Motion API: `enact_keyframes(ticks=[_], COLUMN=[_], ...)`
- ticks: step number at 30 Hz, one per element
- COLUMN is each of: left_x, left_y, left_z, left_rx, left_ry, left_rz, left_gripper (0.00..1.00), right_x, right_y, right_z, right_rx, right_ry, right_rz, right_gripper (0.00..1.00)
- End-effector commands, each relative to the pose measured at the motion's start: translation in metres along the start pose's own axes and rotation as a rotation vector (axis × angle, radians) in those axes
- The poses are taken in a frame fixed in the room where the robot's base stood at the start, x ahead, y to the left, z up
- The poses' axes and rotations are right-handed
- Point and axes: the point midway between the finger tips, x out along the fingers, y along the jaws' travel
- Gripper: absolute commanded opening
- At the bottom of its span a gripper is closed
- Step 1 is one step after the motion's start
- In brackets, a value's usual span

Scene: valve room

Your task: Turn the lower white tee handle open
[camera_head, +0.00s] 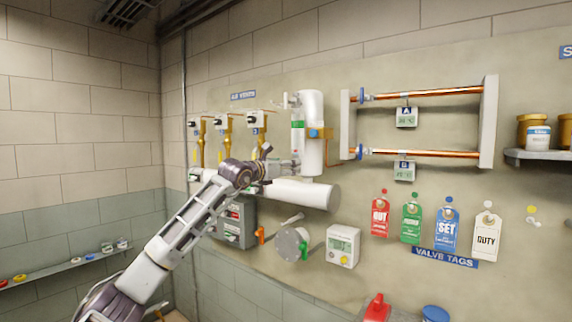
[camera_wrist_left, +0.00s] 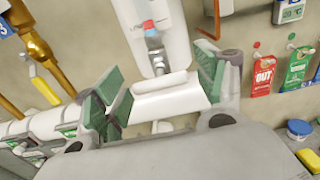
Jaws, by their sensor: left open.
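The lower white tee handle (camera_wrist_left: 160,84) shows in the left wrist view as a short white bar on a grey metal stem, below the upright white cylinder (camera_wrist_left: 150,22). In the head view it is largely hidden by my gripper and hard to make out. My left gripper (camera_wrist_left: 160,88) is open, with its green-padded fingers on either side of the handle and gaps at both ends. In the head view, my left gripper (camera_head: 268,163) is just left of the foot of the upright white cylinder (camera_head: 313,125). My right gripper is in neither view.
A horizontal white cylinder (camera_head: 300,194) lies just below the gripper. Brass pipes (camera_head: 228,135) with yellow levers stand to the left. Copper pipes (camera_head: 425,153) and hanging valve tags (camera_head: 411,222) are to the right. A grey box (camera_head: 234,224) and round flange (camera_head: 291,244) sit lower.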

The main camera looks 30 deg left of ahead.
Motion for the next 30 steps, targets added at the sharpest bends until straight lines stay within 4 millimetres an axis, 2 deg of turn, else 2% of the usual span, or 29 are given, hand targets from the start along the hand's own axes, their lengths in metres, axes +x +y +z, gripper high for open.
enact_keyframes(ticks=[12, 23, 30], left_x=[0.0033, 0.0031, 0.0031], left_y=[0.0003, 0.0003, 0.0004], left_z=[-0.0002, -0.0001, -0.0004], left_rx=[0.001, 0.0, -0.011], left_ry=[0.0, 0.0, -0.001], left_rz=[0.001, 0.001, 0.001], left_gripper=[0.7, 0.25, 0.25], right_x=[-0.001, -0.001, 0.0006], right_y=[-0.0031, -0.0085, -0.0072], right_z=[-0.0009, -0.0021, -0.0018], right_rx=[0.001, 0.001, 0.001], right_ry=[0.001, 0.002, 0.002], right_rz=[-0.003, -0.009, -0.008], right_gripper=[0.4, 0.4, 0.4])
